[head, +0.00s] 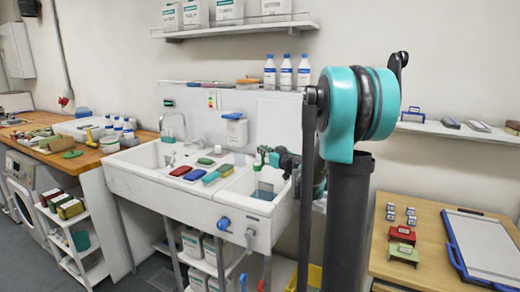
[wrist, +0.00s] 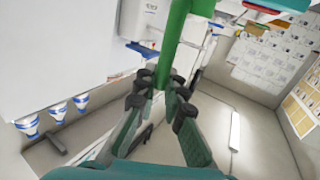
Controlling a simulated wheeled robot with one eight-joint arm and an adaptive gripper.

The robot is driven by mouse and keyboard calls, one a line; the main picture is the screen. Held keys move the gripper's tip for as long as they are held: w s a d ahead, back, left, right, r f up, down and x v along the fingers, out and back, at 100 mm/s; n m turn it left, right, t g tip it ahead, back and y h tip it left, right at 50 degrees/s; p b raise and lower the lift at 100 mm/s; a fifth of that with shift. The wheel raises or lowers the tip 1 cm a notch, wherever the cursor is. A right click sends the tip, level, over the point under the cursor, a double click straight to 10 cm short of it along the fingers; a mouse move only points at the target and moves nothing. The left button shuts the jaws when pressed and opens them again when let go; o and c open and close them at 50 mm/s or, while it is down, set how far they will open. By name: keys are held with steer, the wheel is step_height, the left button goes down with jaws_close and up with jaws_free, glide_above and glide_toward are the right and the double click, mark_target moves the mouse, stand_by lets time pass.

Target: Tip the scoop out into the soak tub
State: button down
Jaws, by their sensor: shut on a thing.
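My gripper (head: 281,158) is above the right-hand basin of the white sink, partly hidden behind my own arm. In the wrist view its jaws (wrist: 163,82) are shut on a green scoop (wrist: 176,35). The scoop's handle rises from the jaws and runs out of the top edge. In the head view the scoop (head: 262,154) is a small green shape just left of the jaws. Its contents and exact tilt cannot be made out. The right-hand basin, seemingly the soak tub (head: 236,205), shows bluish liquid (head: 265,189) below the scoop.
Several blue-capped bottles (head: 286,72) stand on the ledge above. A wooden table (head: 400,281) with a blue-edged board is at right.

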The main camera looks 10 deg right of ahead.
steer(key=s+a+f+n+h, duration=0.1)
steer(key=a+f+n, duration=0.2)
steer(key=a+n, duration=0.2)
steer(key=s+a+f+n+g+h, duration=0.1)
steer(key=a+f+n, duration=0.3)
steer(key=n, duration=0.5)
steer(key=shift+s+a+h, duration=0.35)
steer(key=shift+a+h, duration=0.35)
steer(key=shift+a, duration=0.35)
